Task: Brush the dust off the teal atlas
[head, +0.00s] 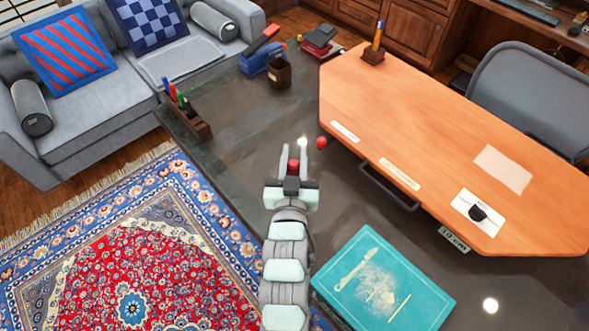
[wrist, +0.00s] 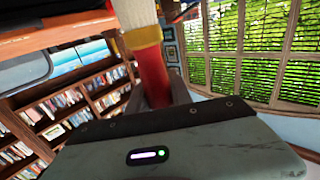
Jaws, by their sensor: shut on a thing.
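The teal atlas (head: 345,262) lies on the dark tabletop at the lower right in the head view. A pale patch of dust (head: 376,288) covers the middle of its cover, beside a printed brush-like shape. My gripper (head: 294,148) is above the dark table, up and left of the atlas and well apart from it. It is shut on a brush, whose red handle (wrist: 154,75), gold band and cream bristles (wrist: 137,12) show in the wrist view. In the head view only a small red part (head: 293,165) shows between the fingers. The atlas is not in the wrist view.
An orange wooden desktop (head: 430,130) with papers and a dark handle fills the right. A small red ball (head: 321,143) lies near my gripper. Pen holder (head: 190,118), dark cup (head: 278,73) and books (head: 320,38) stand farther back. The dark table is clear left of the atlas.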

